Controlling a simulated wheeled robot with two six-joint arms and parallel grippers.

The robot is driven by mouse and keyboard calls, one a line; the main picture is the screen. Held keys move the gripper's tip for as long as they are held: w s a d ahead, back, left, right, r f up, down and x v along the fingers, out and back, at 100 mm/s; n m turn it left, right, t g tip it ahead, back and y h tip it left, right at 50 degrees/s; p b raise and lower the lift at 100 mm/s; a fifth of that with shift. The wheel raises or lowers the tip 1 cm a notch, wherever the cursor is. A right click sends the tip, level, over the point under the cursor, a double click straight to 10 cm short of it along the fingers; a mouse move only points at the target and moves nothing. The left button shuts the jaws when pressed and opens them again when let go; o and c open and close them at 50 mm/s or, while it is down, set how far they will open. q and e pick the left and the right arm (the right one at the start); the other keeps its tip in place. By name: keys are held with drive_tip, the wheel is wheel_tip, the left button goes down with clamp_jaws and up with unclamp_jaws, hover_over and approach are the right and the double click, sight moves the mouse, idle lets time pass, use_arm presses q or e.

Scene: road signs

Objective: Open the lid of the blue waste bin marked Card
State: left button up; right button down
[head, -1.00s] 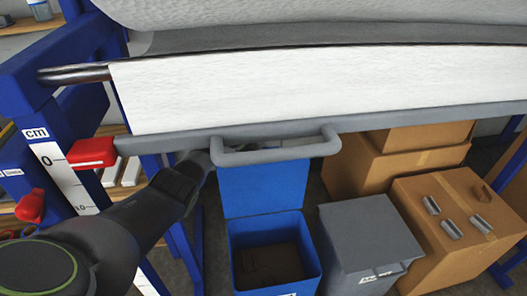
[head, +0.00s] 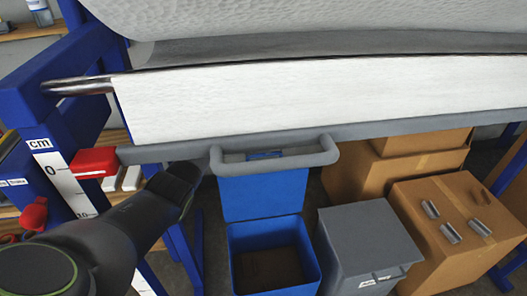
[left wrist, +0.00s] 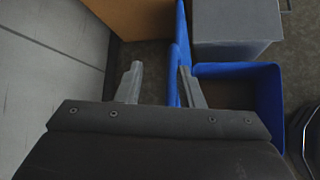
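The blue waste bin (head: 313,262) stands below the grey rail in the head view, its dark inside showing from above. Its blue lid (head: 262,195) stands up at the back of the bin, open, partly behind the grey handle. No Card marking is readable on it. In the left wrist view the bin (left wrist: 270,85) is at the right and the lid (left wrist: 174,65) shows nearly edge-on. My left gripper (left wrist: 158,75) is open, fingers apart, with the lid's edge close to its right finger; contact cannot be told. The head view hides its fingertips. My right gripper is not in view.
A grey lidded bin (head: 365,240) stands right of the blue bin, with cardboard boxes (head: 450,235) beyond. The grey rail with a handle (head: 275,162) and white roll sheet (head: 320,95) hang above. A blue frame post (head: 60,175) with a ruler stands left.

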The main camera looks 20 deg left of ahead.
use_arm(q)
wheel_tip(320, 180, up, 5)
drive_tip(key=shift+r, duration=0.1)
idle(0.6)
